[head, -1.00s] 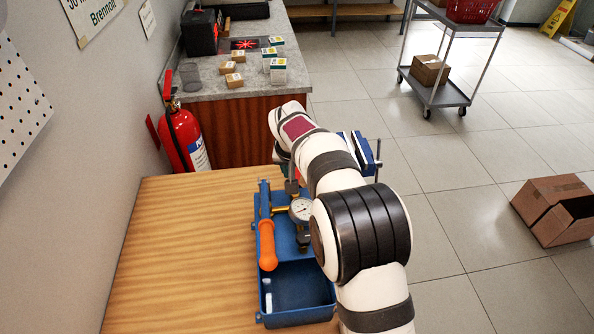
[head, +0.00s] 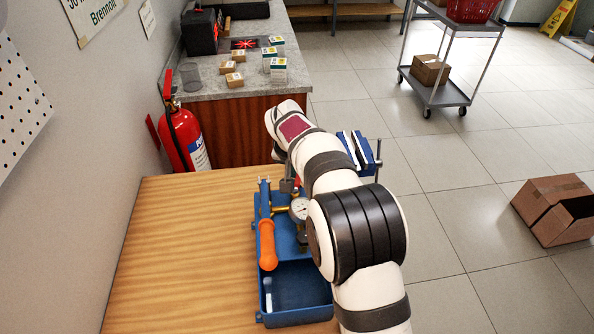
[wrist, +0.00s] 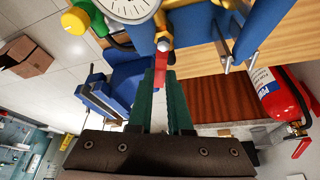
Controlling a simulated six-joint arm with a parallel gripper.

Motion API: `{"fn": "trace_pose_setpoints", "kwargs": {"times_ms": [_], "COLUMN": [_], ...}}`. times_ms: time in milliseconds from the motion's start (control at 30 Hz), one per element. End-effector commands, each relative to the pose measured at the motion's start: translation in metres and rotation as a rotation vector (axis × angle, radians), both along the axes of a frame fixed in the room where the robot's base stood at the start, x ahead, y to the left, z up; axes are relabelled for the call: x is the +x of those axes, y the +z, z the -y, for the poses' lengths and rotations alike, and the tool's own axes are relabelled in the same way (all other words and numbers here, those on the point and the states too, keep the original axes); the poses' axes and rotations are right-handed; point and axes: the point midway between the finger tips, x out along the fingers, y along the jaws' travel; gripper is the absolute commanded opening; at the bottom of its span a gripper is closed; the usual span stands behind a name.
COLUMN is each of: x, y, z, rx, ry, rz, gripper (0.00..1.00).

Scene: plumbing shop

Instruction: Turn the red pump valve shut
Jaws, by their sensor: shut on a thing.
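The blue pump (head: 295,288) stands on the wooden bench, with a round white gauge (head: 300,208) and an orange lever grip (head: 267,246). In the wrist view the gauge (wrist: 130,6) shows at the top. The red valve handle (wrist: 161,62) points down from a brass fitting, between my green fingertips. My gripper (wrist: 161,88) is shut on the handle's end. In the head view my arm hides most of the gripper and valve.
A blue vise (head: 361,150) is at the bench's far right. A red fire extinguisher (head: 184,138) hangs by the left wall. A counter (head: 225,105) with small boxes stands behind. A cardboard box (head: 552,208) lies on the floor at right.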

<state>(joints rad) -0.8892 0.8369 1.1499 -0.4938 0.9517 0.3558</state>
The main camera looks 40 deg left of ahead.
Motion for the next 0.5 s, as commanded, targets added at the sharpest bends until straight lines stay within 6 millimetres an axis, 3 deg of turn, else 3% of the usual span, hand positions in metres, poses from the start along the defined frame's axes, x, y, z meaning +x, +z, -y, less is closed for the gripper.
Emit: {"fn": "trace_pose_setpoints", "kwargs": {"times_ms": [500], "x": [0.002], "y": [0.0], "z": [0.013], "rx": [0.001], "ry": [-0.461], "rz": [0.0], "gripper": [0.0]}}
